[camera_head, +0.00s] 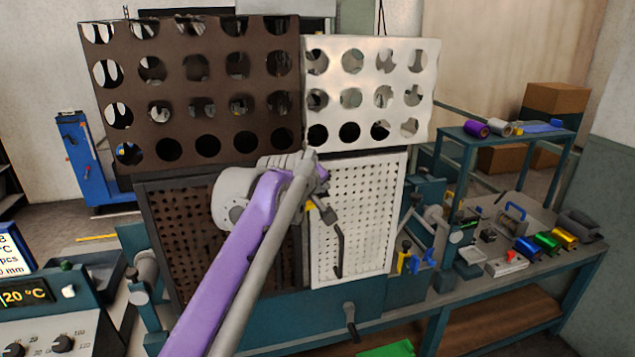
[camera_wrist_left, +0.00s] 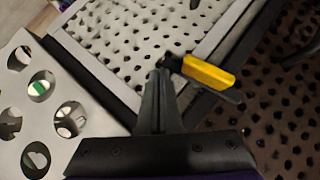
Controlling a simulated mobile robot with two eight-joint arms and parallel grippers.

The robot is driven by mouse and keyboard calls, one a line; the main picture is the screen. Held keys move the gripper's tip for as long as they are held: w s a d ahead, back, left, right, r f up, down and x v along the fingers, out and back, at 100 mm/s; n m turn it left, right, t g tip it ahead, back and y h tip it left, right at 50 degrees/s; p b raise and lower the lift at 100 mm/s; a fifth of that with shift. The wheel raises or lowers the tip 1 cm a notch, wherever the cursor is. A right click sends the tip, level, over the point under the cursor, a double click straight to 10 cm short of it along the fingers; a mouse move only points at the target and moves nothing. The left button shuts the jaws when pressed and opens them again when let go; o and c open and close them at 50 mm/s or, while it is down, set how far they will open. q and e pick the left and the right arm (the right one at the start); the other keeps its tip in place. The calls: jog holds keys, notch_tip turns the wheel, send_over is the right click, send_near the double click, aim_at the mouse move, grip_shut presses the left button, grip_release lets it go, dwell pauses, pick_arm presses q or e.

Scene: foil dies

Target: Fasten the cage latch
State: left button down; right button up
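The cage has a dark perforated door (camera_head: 180,235) on the left and a white perforated door (camera_head: 385,225) on the right. The white door also shows in the left wrist view (camera_wrist_left: 125,30). The latch has a yellow handle (camera_wrist_left: 208,72), lying across the dark frame bar between the doors; in the head view only a small yellow bit shows beside my gripper. My left gripper (camera_head: 322,190) is at this seam. In the left wrist view its fingers (camera_wrist_left: 160,76) are together, tips at the handle's left end; contact is unclear. My right gripper is not in view.
Upper panels with large round holes, brown (camera_head: 200,85) and white (camera_head: 370,80), stand above the doors. A black door handle (camera_head: 338,250) hangs on the white door. A teal bench (camera_head: 480,290) with foil rolls and tools is at right; a control box (camera_head: 50,320) is at lower left.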

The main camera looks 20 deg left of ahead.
pick_arm(q)
jog(key=shift+w+d+f, duration=0.2)
jog(key=shift+d+f, duration=0.1)
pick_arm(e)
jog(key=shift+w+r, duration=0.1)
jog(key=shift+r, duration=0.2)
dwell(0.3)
pick_arm(q)
jog(key=r+p, duration=0.1)
jog(key=r, duration=0.1)
jog(key=r+p, duration=0.1)
jog(key=r, duration=0.1)
jog(key=r+p, duration=0.1)
jog(key=shift+a+r, duration=0.25)
jog(key=shift+r, duration=0.15)
jog(key=s+d+r, duration=0.4)
jog(key=s+r, duration=0.1)
jog(key=s, duration=0.1)
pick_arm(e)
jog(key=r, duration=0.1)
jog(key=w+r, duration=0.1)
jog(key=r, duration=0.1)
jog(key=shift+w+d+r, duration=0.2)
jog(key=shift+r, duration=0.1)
pick_arm(q)
jog(key=shift+s+r, duration=0.15)
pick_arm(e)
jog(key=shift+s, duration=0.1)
